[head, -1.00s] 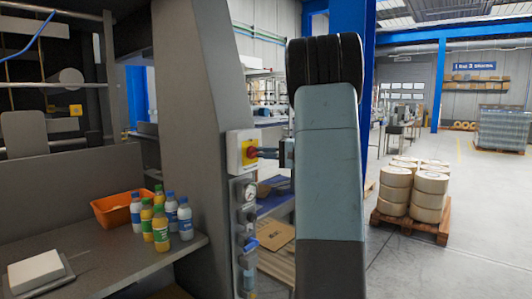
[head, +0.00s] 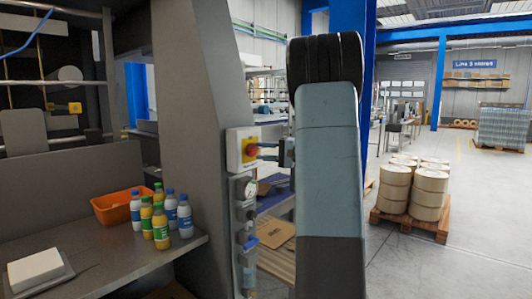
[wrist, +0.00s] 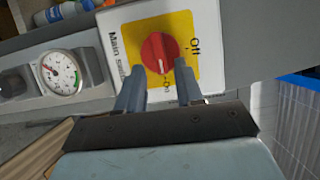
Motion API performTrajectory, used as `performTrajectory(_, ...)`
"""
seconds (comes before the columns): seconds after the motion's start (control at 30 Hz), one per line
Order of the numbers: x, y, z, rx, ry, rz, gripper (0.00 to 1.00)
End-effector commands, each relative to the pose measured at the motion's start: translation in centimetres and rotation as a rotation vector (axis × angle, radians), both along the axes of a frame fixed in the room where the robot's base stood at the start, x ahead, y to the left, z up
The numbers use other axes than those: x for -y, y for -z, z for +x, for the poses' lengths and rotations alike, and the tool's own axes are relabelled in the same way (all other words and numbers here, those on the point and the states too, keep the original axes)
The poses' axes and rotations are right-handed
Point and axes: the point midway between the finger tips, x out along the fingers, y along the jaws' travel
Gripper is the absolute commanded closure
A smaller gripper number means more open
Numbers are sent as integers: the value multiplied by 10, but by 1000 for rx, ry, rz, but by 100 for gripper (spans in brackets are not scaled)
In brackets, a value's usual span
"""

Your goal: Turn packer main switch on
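The packer main switch is a red rotary knob (wrist: 159,52) on a yellow plate, set in a white box marked "Main", "Off" and "On". Its white mark appears to point toward "On". It also shows in the head view (head: 251,150) on the grey machine column. My gripper (wrist: 158,72) is in front of the switch, its fingers apart, with a fingertip near each side of the knob's lower edge. The knob face is in plain view between and beyond the tips. I see no clear contact. My gripper in the head view (head: 264,151) points left at the switch.
A pressure gauge (head: 246,188) and blue-handled fittings (head: 250,242) sit below the switch. An orange bin (head: 112,208) and several bottles (head: 160,222) stand on the left shelf. A pallet of drums (head: 410,190) is to the right, with open floor around it.

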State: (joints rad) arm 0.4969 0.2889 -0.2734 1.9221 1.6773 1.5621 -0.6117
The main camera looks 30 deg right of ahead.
Motion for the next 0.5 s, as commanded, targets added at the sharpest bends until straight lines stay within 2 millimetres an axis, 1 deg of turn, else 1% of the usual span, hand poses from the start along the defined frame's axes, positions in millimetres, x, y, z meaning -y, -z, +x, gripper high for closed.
performTrajectory(0.27, -1, -1, 0, 3, -3, 0, 62)
performTrajectory(0.37, 3, -1, -4, 3, -2, 0, 62)
performTrajectory(0.5, 15, -1, -16, 2, 0, -1, 62)
